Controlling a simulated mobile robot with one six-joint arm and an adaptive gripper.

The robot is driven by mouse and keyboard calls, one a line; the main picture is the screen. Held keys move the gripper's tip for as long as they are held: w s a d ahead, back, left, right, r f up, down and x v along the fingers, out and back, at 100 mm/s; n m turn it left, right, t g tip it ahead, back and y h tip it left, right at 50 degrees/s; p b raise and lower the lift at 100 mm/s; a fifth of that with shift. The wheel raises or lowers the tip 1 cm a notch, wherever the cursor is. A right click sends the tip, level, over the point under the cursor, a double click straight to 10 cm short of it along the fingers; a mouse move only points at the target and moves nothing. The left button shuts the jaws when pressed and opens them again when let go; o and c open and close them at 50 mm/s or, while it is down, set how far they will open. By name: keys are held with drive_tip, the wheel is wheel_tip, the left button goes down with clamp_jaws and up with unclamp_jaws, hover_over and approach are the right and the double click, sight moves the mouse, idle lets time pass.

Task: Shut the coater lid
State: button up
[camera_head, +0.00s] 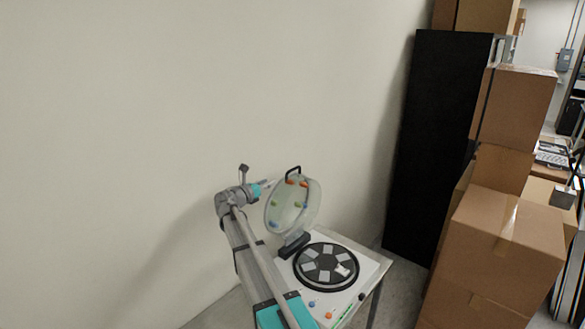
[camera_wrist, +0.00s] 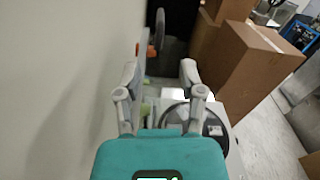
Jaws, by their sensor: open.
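The coater (camera_head: 346,293) is a white box with a round black bowl on top, holding a dark disc with pale squares. Its clear round lid (camera_head: 283,213) stands open, tilted up from a black hinge block, with coloured knobs and a black handle (camera_head: 293,171) at its top edge. My gripper (camera_head: 267,184) is left of the lid, close to its upper left rim; contact cannot be told. In the wrist view my gripper (camera_wrist: 160,70) is open and empty. The lid appears nearly edge-on beyond the left finger, with the handle (camera_wrist: 158,28) ahead. The bowl (camera_wrist: 178,122) shows below right.
A plain wall (camera_head: 150,120) runs close behind and left of the coater. A tall black cabinet (camera_head: 432,140) and stacked cardboard boxes (camera_head: 505,230) stand to the right. The coater sits on a small table (camera_head: 376,283). Open air lies above the bowl.

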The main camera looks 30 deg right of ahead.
sight(289, 172)
drive_tip(key=shift+d, duration=0.15)
drive_tip(key=x, duration=1.3)
drive_tip(key=shift+w+d, duration=0.15)
drive_tip(key=shift+d, duration=0.1)
clamp_jaws()
idle(0.3)
